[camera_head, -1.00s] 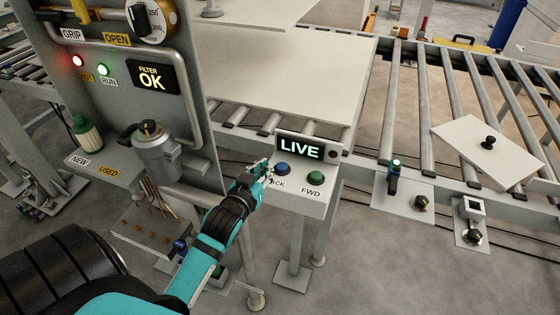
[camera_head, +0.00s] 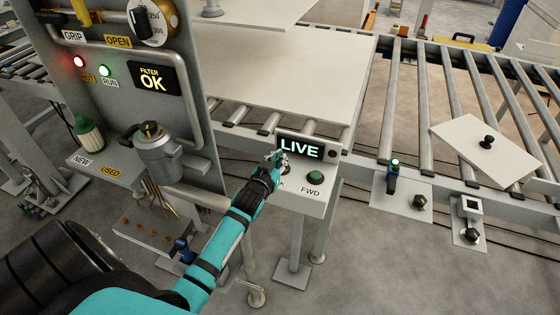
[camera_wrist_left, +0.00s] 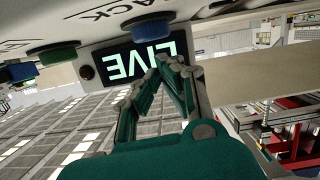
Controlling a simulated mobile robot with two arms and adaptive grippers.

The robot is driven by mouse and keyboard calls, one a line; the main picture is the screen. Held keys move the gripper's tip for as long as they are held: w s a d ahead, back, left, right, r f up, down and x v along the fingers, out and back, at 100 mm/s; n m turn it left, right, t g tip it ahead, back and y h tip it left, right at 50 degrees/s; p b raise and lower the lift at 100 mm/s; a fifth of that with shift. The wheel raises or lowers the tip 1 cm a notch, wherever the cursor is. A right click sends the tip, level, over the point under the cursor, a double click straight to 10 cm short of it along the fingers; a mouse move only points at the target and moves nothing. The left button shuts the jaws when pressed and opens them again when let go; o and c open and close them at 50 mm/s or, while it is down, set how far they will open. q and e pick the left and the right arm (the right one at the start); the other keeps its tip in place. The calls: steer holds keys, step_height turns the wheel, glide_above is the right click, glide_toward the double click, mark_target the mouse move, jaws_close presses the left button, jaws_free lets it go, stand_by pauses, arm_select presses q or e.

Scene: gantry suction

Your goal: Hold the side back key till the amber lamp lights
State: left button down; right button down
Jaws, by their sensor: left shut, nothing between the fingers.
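The blue back key (camera_wrist_left: 147,27) shows in the left wrist view beside its BACK label. In the head view my gripper and wrist hide most of it. My left gripper (camera_head: 278,162) is shut and empty over the key's place on the small panel (camera_head: 318,201). In the left wrist view the closed fingertips (camera_wrist_left: 168,62) lie in front of the display, with a gap in the picture between them and the blue key. A small round dark lamp (camera_head: 333,154) sits right of the lit LIVE display (camera_head: 299,148) and looks unlit. My right gripper is not in view.
A green FWD key (camera_head: 314,177) sits right of the blue key. The grey cabinet (camera_head: 190,100) with a lit OK sign stands to the left. The roller conveyor (camera_head: 425,110) runs behind and right, with a large pale sheet (camera_head: 290,80) on it.

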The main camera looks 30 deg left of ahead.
arm_select(q)
steer(key=shift+f, duration=0.55)
